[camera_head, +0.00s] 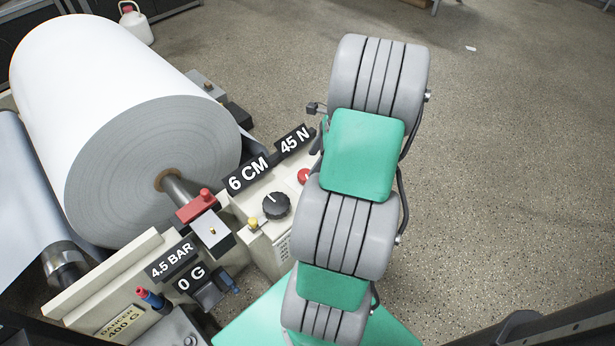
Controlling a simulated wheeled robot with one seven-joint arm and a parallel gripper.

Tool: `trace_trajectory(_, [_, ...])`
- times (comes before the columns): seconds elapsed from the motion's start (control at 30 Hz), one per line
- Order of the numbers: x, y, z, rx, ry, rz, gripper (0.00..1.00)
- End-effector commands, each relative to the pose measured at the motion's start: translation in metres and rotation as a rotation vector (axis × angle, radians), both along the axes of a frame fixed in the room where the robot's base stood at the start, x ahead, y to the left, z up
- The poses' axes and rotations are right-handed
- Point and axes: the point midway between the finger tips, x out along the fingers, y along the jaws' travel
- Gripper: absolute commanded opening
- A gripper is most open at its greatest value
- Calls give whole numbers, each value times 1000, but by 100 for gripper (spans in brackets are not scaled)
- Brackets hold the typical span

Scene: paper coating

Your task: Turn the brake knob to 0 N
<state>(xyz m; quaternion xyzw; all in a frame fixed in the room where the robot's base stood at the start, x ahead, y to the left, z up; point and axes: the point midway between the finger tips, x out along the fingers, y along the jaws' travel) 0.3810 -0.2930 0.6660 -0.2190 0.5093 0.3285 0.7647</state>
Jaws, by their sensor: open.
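A round black knob (276,205) with a white pointer mark sits on the pale control panel (262,243). A black display (295,142) reading 45 N stands at the panel's back edge, just left of my arm. I cannot tell from the picture whether this knob is the brake knob, as it bears no readable name. My arm, grey and green, rises on the right side of the panel and covers part of it. My gripper is not visible; the arm's own links may hide it.
A large white paper roll (110,100) fills the left. A 6 CM display (247,175), a red button (304,176), a yellow-topped knob (253,223) and a red-topped block (198,205) crowd the knob. Displays read 4.5 BAR (170,261) and 0 G (190,279). Open floor lies right.

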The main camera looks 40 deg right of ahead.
Motion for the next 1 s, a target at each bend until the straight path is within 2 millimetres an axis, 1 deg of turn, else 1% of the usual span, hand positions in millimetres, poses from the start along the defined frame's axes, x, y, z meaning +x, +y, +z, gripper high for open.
trace_trajectory(0.03, [2,4,-12,3,3,2,64])
trace_trajectory(0.1, [5,8,-25,3,3,2,64])
trace_trajectory(0.2, [10,12,-41,1,4,0,64])
trace_trajectory(0.3, [13,16,-52,0,3,1,64])
trace_trajectory(0.4, [15,17,-56,-2,2,1,64])
trace_trajectory(0.6, [15,17,-56,-2,2,1,64])
trace_trajectory(0.67, [15,17,-56,-2,2,1,60])
trace_trajectory(1.0, [15,17,-56,-2,2,2,32])
